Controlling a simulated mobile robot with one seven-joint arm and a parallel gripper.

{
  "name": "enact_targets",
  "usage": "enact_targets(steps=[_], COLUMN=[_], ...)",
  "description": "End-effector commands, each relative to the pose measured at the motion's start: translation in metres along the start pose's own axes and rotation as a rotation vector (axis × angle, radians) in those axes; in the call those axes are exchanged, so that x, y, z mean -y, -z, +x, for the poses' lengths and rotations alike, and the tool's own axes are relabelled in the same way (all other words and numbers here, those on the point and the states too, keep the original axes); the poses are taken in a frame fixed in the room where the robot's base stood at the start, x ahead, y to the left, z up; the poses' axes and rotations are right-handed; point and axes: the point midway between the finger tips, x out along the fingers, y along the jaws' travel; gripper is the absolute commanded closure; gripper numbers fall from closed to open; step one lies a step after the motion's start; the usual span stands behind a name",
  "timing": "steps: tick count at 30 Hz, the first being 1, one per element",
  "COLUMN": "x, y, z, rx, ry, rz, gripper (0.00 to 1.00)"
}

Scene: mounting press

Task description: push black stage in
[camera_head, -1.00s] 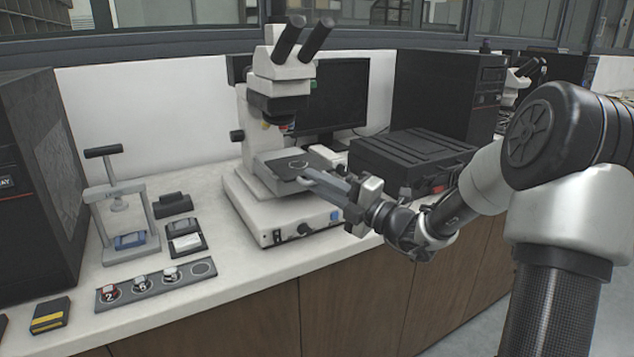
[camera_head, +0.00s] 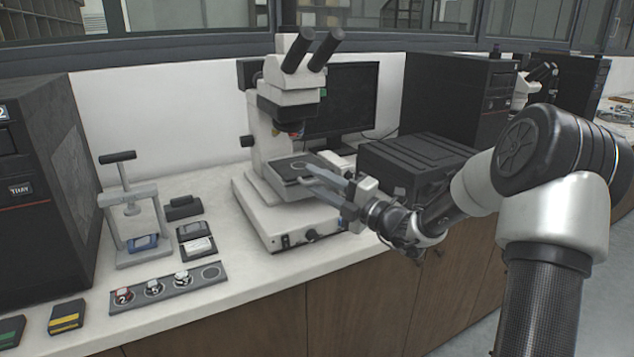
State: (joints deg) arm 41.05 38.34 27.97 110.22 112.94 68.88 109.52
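The microscope (camera_head: 268,200) stands on the white bench, and its dark, flat stage (camera_head: 290,166) sits below the objectives, with a round mark on top. I take this as the black stage. My gripper (camera_head: 309,176) reaches in from the right, with its grey fingertips at the stage's front right edge. The fingers overlap the stage in the picture, so I cannot tell whether they touch it. The gap between the fingers is too unclear to tell open from shut. I see nothing held.
A small hand press (camera_head: 125,205) holding a blue piece stands at left. In front lies a grey strip (camera_head: 210,272) with several round places, some holding small pieces. A black case (camera_head: 415,155) lies behind my arm. A monitor (camera_head: 345,95) stands behind the microscope.

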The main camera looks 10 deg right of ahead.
Motion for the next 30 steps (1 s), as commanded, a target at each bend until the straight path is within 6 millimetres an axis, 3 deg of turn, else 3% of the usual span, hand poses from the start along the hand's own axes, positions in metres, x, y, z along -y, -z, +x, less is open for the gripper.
enact_targets(steps=[5,10,24,30], x=[0.001,0.001,-0.001,0.0], y=[0.0,-0.001,-0.002,-0.001], z=[-0.002,-0.021,-0.132,-0.163], rx=[0.001,0.003,0.006,0.003], ry=[0.003,0.006,0.004,0.002], rz=[0.002,0.003,0.002,0.002], gripper=[0.72,0.72,0.72,0.72])
